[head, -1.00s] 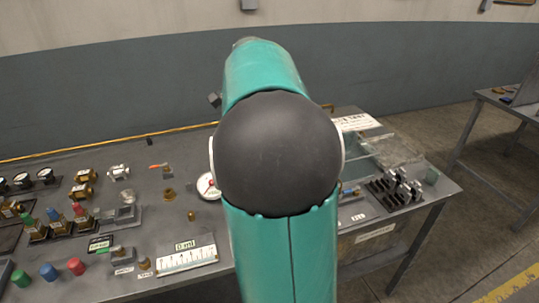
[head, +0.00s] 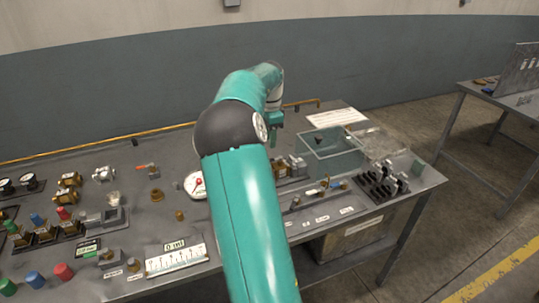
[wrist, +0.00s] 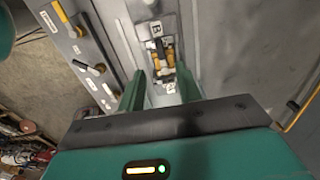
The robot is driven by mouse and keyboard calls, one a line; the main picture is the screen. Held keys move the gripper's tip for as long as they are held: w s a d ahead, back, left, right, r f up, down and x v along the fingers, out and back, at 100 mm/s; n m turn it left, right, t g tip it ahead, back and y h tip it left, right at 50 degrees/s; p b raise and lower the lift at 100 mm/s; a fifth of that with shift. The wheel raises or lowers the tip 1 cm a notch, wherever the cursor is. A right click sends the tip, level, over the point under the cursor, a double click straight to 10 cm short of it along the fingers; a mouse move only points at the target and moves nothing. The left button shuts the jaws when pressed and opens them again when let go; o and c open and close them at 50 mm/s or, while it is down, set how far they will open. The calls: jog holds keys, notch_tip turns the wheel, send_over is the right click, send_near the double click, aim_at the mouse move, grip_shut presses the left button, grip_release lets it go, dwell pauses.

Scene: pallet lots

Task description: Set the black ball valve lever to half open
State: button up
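In the wrist view, the two green fingers of my gripper (wrist: 158,92) stand apart with nothing between their tips. Ahead of them is a brass valve fitting (wrist: 163,62) with yellow and dark parts, on a grey plate beside a label "B". In the head view, my arm's far end (head: 275,118) is bent down over the bench's back right part; the fingertips cannot be made out. A row of small valves (head: 323,187) sits along the bench's front right. I cannot tell for sure which lever is the black one, nor its angle.
A clear open tank (head: 330,150) stands right of my arm. A block of dark levers (head: 382,182) is at the bench's right end. Gauges, brass fittings and coloured buttons (head: 35,280) fill the left side. A white ruled scale (head: 177,260) lies at the front.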

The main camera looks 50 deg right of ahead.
aim_at(274, 160)
notch_tip(274, 160, down, 7)
jog(key=shift+f, duration=0.2)
grip_shut()
